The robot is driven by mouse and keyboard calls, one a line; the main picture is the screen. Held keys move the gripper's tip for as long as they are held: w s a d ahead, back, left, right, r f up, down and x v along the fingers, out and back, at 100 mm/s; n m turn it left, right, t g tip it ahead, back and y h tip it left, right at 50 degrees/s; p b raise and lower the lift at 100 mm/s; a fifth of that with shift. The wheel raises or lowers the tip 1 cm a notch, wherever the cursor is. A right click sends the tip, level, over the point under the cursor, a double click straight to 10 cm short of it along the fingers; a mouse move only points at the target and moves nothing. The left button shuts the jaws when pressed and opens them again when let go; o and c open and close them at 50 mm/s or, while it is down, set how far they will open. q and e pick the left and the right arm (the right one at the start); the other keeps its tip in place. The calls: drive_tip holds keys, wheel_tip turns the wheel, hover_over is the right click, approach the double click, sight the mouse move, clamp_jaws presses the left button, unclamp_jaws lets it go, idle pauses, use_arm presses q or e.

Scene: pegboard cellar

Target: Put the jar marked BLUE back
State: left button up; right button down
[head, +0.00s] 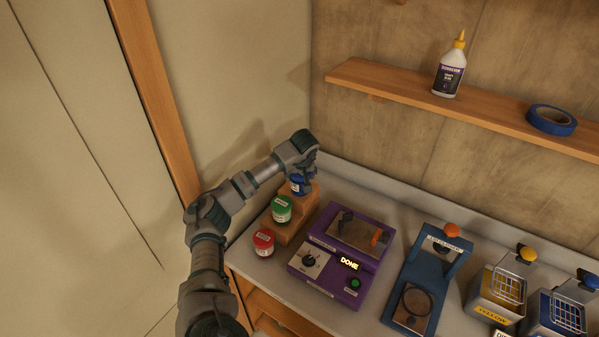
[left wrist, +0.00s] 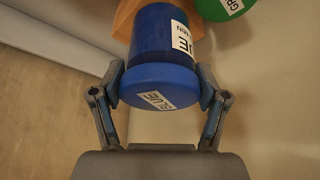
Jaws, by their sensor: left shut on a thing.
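My left gripper (head: 305,176) is shut on the blue jar (head: 296,187) at the top step of the wooden stepped stand (head: 304,207). In the left wrist view the blue jar (left wrist: 163,55) sits between the two fingers (left wrist: 160,90), its lid marked BLUE towards the camera. The stand's wood (left wrist: 124,20) shows behind the jar's far end. I cannot tell whether the jar's base touches the step. The green jar (head: 281,210) stands on a lower step, and also shows in the left wrist view (left wrist: 218,8). The red jar (head: 263,243) stands in front of it. My right gripper is out of view.
A purple machine (head: 322,284) with a lit DONE display stands right of the stand. A blue device with an orange knob (head: 428,275) and bins with wire baskets (head: 503,287) are further right. A shelf (head: 400,98) above holds a glue bottle (head: 449,72) and blue tape (head: 551,120).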

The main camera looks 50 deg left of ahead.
use_arm(q)
drive_tip(key=w+a+f, duration=0.1)
drive_tip(key=w+a+f+p, duration=0.1)
drive_tip(key=a, duration=0.1)
drive_tip(key=w+a+f, duration=0.1)
drive_tip(key=shift+w+a+f+p, duration=0.2)
drive_tip(key=shift+w+a+p, duration=0.1)
drive_tip(key=shift+w+a, duration=0.05)
drive_tip(key=shift+f, duration=0.3)
drive_tip(key=shift+d, duration=0.15)
drive_tip(key=shift+f, duration=0.15)
drive_tip(key=o, duration=1.4)
drive_tip(key=shift+c, duration=0.2)
drive_tip(key=shift+o, duration=0.5)
drive_tip(key=shift+f, duration=0.1)
